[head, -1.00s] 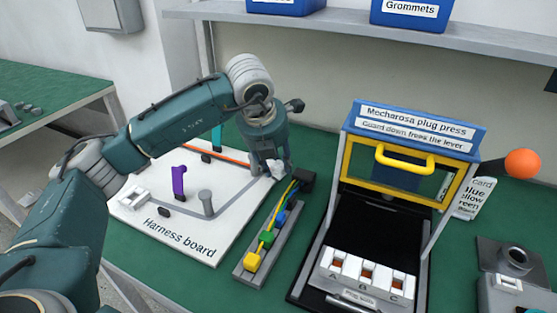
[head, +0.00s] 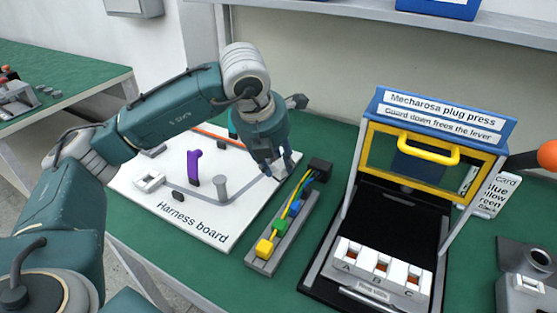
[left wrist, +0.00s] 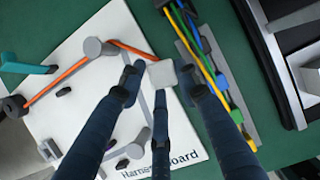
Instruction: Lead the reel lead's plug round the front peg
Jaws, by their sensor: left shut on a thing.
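My left gripper (head: 277,168) is shut on the white plug (left wrist: 162,73), over the right edge of the white harness board (head: 200,228). The orange lead (left wrist: 128,47) runs from the plug, past a grey peg (left wrist: 93,47) at the back, to a dark part at the left edge of the left wrist view. In the head view the lead (head: 207,133) shows along the board's back; the arm hides that peg. The grey front peg (head: 221,187) stands upright, left of and nearer than the plug, with no lead against it. My right gripper is out of view.
A purple upright piece (head: 193,168) and a white socket (head: 149,181) stand on the board's left. A grey holder (head: 283,235) with coloured plugs and wires lies close right of the board. The plug press (head: 400,200) stands further right.

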